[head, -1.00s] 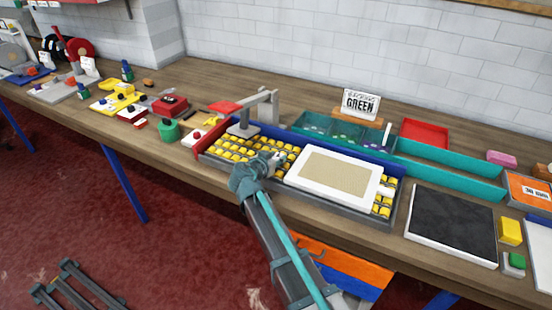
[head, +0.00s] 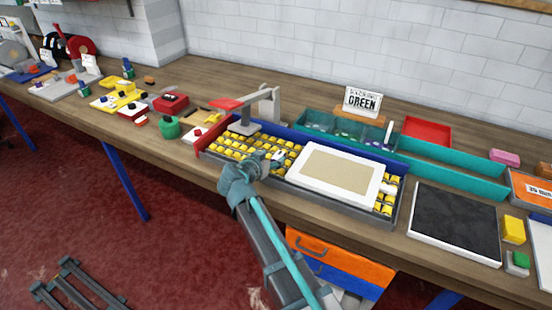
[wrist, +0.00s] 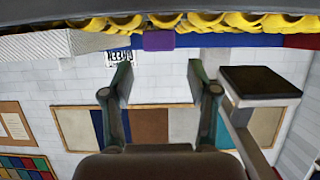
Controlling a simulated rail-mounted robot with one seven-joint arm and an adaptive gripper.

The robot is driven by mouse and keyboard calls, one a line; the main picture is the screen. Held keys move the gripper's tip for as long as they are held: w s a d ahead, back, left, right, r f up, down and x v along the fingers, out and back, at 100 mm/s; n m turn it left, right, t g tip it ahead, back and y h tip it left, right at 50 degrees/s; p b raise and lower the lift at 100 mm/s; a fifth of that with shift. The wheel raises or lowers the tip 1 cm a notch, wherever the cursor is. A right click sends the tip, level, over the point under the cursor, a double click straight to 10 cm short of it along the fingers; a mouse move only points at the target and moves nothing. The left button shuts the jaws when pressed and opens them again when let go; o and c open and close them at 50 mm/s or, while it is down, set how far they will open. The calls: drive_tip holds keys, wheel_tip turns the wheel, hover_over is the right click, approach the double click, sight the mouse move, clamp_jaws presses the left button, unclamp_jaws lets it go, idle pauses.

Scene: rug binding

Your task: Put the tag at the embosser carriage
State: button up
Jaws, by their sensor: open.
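My gripper (head: 275,157) hovers over the near side of the bed of yellow rollers (head: 232,145), left of a white-framed beige panel (head: 336,176). In the wrist view my gripper (wrist: 158,78) is open, with a clear gap between its fingers. A dark square head on a grey arm (wrist: 262,82), perhaps the same device, shows beside my gripper. A purple block (wrist: 159,40) appears beyond the fingertips. I cannot tell which thing is the tag.
Teal trays (head: 450,174) and a GREEN sign (head: 362,101) stand behind the bed. A dark slab (head: 455,222) lies to its right. A red box (head: 171,102) and a green pot (head: 166,128) stand to its left.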

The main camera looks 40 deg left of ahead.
drive_tip(key=b+v, duration=0.1)
drive_tip(key=v, duration=0.5)
drive_tip(key=shift+d, duration=0.1)
drive_tip(key=shift+o, duration=0.5)
drive_tip(key=shift+s+r, duration=0.2)
drive_tip(key=shift+s, duration=0.3)
drive_tip(key=shift+w+d, duration=0.1)
